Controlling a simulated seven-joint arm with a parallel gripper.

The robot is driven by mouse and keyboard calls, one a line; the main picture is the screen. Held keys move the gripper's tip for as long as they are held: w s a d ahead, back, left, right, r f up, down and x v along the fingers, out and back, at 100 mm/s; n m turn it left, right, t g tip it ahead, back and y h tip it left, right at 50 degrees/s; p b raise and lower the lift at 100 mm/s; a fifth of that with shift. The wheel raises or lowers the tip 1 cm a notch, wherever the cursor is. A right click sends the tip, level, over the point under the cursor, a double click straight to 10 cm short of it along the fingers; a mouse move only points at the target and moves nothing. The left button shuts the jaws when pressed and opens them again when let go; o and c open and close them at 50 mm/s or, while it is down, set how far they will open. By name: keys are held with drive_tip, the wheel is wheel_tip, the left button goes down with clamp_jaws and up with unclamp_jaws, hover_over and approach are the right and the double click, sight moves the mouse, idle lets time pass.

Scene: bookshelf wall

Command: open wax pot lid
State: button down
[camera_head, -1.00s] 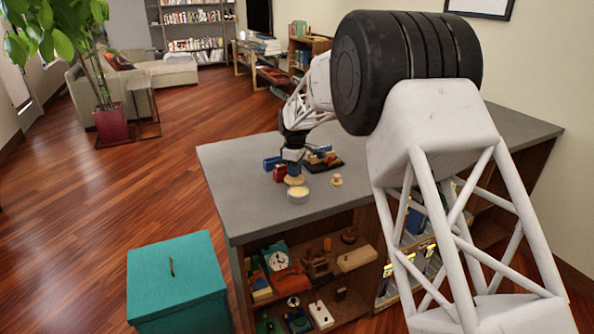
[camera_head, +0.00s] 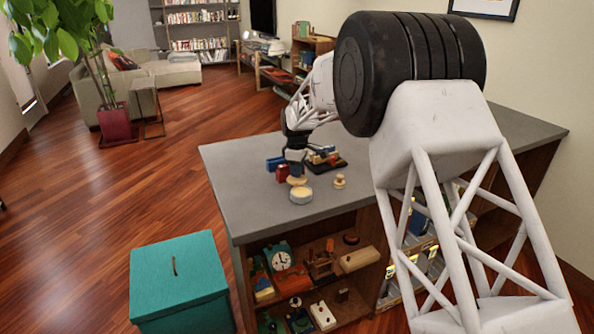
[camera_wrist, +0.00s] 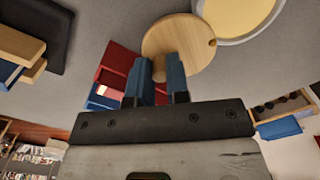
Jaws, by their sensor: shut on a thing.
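The wax pot (camera_head: 301,199) is a low, round, pale tin with yellow wax showing, standing on the grey counter top. It also shows in the wrist view (camera_wrist: 258,31) at the top edge, partly cut off. The lid (camera_head: 296,182) is a round wooden disc, off the pot's opening and just behind it in the head view. In the wrist view the lid (camera_wrist: 190,43) overlaps the pot's edge. My gripper (camera_wrist: 158,70) is shut on the lid, its two blue-grey fingers close together at the near side. I cannot tell whether the lid touches the counter.
A red box (camera_head: 282,174) and a blue one (camera_head: 275,163) stand close behind-left of the lid. A black tray (camera_head: 341,164) with wooden blocks lies behind-right. A small wooden knob-like piece (camera_head: 340,181) stands right of the pot. The counter's front left (camera_head: 245,205) is clear.

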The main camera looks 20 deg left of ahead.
idle(0.6)
drive_tip(key=c, duration=1.1)
unclamp_jaws()
drive_tip(key=shift+r, duration=0.1)
drive_tip(key=shift+r, duration=3.85)
drive_tip(key=shift+d, duration=0.1)
